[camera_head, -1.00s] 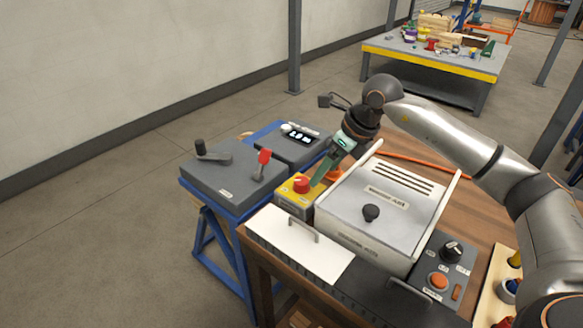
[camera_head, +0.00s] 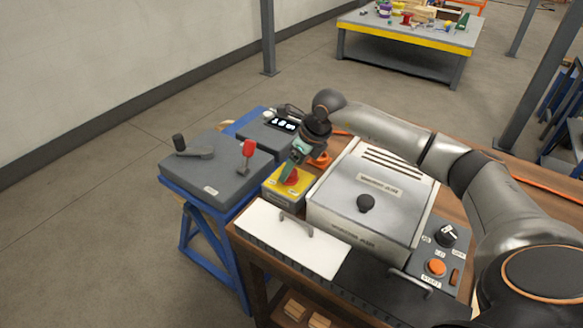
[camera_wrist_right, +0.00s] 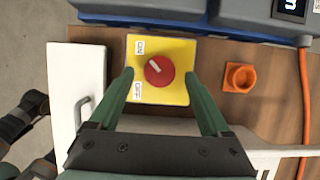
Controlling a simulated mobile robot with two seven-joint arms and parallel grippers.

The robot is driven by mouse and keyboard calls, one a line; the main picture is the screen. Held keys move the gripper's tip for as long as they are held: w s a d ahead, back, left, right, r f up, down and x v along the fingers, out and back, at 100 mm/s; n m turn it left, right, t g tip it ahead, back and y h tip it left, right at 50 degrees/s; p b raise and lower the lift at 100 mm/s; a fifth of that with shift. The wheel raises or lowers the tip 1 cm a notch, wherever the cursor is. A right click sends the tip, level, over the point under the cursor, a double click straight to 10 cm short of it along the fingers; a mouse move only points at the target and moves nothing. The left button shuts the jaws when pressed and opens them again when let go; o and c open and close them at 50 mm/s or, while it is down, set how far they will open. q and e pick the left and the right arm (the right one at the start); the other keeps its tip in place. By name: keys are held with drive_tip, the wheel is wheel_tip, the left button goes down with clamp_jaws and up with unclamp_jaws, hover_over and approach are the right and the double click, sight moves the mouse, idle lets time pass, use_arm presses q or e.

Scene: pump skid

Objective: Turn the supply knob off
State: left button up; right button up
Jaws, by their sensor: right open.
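The supply knob is a red round knob (camera_head: 292,178) on a yellow-topped box (camera_head: 276,188) at the left of the wooden bench. In the right wrist view, the knob (camera_wrist_right: 160,73) carries a white mark pointing up-left, toward the ON label (camera_wrist_right: 139,48). The OFF label (camera_wrist_right: 138,90) is below that. My right gripper (camera_head: 288,174) points down at the box and partly hides the knob in the head view. In the right wrist view, its green fingers (camera_wrist_right: 160,76) are open, one on each side of the knob, with gaps.
A grey lidded machine (camera_head: 367,200) stands right of the yellow box. An orange fitting (camera_wrist_right: 239,77) lies close to the box. A grey panel with a red lever (camera_head: 248,150) stands left. A white lid with a handle (camera_head: 290,238) lies in front.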

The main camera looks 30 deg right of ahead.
drive_tip(key=shift+x, duration=0.85)
drive_tip(key=shift+c, duration=0.3)
clamp_jaws()
